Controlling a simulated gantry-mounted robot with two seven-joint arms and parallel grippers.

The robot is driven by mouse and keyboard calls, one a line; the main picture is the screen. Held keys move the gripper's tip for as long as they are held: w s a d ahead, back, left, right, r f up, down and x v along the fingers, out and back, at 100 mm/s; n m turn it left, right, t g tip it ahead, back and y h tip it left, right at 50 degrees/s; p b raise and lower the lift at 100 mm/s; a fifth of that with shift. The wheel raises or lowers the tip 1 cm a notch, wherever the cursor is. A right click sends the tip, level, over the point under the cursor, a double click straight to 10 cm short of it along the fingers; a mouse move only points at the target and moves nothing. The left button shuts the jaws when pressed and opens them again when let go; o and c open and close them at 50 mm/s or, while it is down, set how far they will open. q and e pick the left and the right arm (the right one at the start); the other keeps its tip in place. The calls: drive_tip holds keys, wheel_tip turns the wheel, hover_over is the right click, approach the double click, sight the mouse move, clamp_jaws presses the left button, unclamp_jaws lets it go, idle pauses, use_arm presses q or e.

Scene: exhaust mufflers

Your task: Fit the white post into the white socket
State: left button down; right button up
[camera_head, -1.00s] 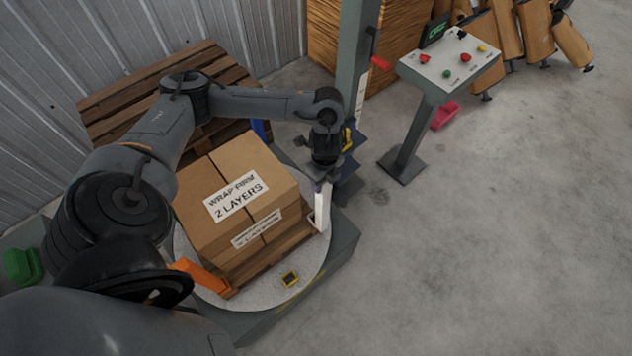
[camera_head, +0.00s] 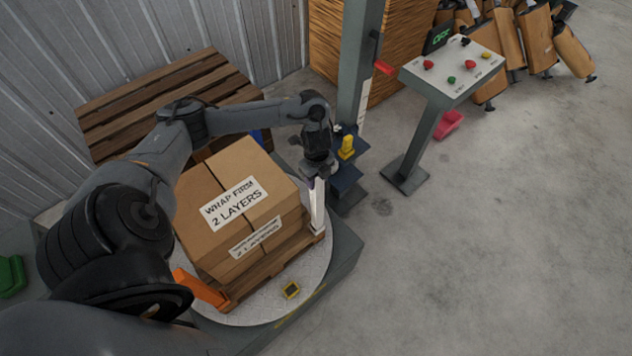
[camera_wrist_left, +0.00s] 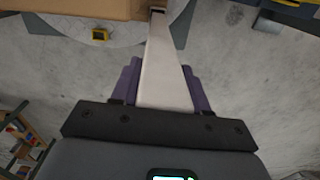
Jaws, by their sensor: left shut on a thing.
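My left gripper (camera_head: 317,177) is shut on the upper part of the white post (camera_head: 318,207). It holds the post nearly upright beside the right corner of the loaded pallet, over the edge of the round turntable (camera_head: 265,312). In the left wrist view the purple fingers (camera_wrist_left: 160,85) sit on both sides of the post (camera_wrist_left: 165,65), which runs away to a small pale, dark-centred shape at the top. The white socket is not clearly distinguishable at the post's lower end; I cannot tell whether the post is in it. My right gripper is not in view.
Stacked cartons (camera_head: 238,205) on a pallet stand close left of the post. An orange post (camera_head: 200,288) stands at the pallet's front left corner, and a yellow socket (camera_head: 291,290) lies empty on the turntable. A yellow piece (camera_head: 347,147) and grey column (camera_head: 359,80) stand behind.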

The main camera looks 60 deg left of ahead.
use_arm(q)
drive_tip(key=c, duration=1)
unclamp_jaws()
drive_tip(key=shift+s+d+f, duration=0.15)
drive_tip(key=shift+f, duration=0.3)
drive_tip(key=shift+s+d+f, duration=0.1)
drive_tip(key=shift+s+f, duration=0.05)
drive_tip(key=shift+f, duration=0.3)
drive_tip(key=o, duration=0.4)
drive_tip(key=shift+o, duration=0.2)
drive_tip(key=shift+d+r, duration=0.15)
drive_tip(key=shift+r, duration=0.35)
wheel_tip(320, 180, up, 11)
drive_tip(key=p, duration=0.6)
drive_tip(key=shift+d+r, duration=0.15)
drive_tip(key=shift+r, duration=0.1)
drive_tip(key=shift+c, duration=1.3)
